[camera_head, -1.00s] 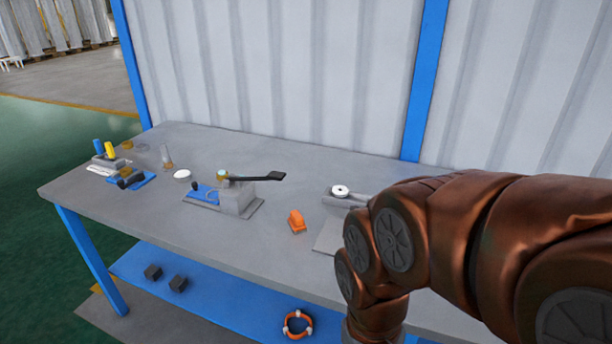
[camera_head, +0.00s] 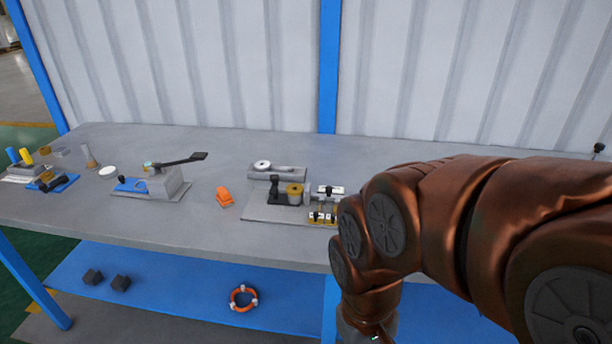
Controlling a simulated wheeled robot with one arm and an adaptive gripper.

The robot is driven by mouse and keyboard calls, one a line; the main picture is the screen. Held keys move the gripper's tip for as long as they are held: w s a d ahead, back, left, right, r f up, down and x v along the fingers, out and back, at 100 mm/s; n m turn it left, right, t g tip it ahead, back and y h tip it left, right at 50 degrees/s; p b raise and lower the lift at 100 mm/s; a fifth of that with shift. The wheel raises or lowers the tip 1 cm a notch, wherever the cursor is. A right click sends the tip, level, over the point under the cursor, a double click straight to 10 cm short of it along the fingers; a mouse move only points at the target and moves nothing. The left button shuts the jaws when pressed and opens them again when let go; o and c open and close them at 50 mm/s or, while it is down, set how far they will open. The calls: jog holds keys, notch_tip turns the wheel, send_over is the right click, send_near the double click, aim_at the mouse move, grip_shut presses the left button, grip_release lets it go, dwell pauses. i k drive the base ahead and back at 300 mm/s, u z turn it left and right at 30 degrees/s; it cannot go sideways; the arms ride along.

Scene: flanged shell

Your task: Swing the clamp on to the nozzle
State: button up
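A grey fixture (camera_head: 262,212) sits on the bench near the middle of the view. On it are a black upright part (camera_head: 277,190), a brass-coloured cylinder (camera_head: 294,192) and a grey bar with a white round disc (camera_head: 263,166) behind. Beside them stands a group of small white-and-brass pieces with black tops (camera_head: 326,192). Which of these is the clamp and which the nozzle I cannot tell for sure. My copper-coloured arm covers the right side and bends down in front of the bench. My gripper is below the bottom edge of the picture.
Blue and yellow cylinders (camera_head: 25,156) stand at far left. The lower blue shelf (camera_head: 180,285) holds an orange ring (camera_head: 243,298) and two dark cubes (camera_head: 106,280).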

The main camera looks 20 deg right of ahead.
aim_at(274, 178)
jog(key=z, duration=0.45)
jog(key=i, duration=0.55)
jog(key=u, duration=0.5)
jog(key=k, duration=0.45)
jog(key=z, duration=0.5)
jog(key=i, duration=0.6)
jog(key=u, duration=1.5)
